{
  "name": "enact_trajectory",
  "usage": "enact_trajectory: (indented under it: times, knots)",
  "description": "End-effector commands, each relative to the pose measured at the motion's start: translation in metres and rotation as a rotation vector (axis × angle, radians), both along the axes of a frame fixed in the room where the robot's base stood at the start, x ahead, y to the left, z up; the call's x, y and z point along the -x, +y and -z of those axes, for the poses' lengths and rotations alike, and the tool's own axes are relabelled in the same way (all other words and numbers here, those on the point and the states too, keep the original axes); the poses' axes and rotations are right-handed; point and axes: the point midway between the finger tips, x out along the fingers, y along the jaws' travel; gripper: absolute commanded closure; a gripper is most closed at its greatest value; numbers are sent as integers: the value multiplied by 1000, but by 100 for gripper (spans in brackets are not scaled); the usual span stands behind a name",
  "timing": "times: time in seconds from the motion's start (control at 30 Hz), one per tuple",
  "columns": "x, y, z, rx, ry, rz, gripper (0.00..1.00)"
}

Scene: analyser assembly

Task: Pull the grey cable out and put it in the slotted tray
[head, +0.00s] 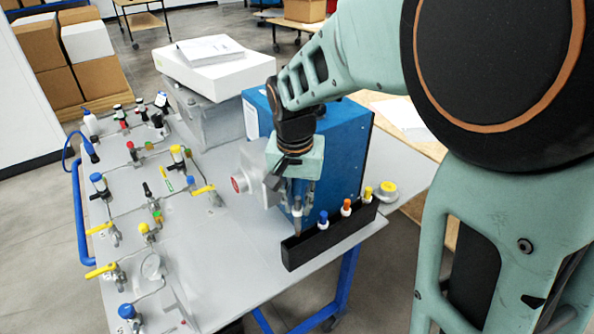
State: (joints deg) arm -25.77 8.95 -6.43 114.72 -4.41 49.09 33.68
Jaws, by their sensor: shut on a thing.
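My gripper (299,197) points down over the left end of the black slotted tray (330,241). It is shut on a slim grey piece, which looks like the end of the grey cable (297,218). This piece is roughly upright, and its lower end is at the tray's left end. I cannot tell whether it sits in a slot or just above or behind it. The tray holds a blue-topped plug (323,218), an orange-topped plug (346,207) and a yellow-topped plug (367,194) in a row to the right.
A blue analyser box (345,150) stands right behind my gripper, with a grey fitting with a red centre (240,183) on its left. Valves and pipes, including a yellow-handled valve (205,190), crowd the left of the grey table (235,255).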

Motion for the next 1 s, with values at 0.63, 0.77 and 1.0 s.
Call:
enact_trajectory:
  times: [0.63, 0.77, 1.0]
  knots:
    - [0, 0, 6, 0, 0, 0, 100]
    - [0, 0, 12, 0, 0, 0, 100]
    - [0, 0, 21, 0, -1, 0, 100]
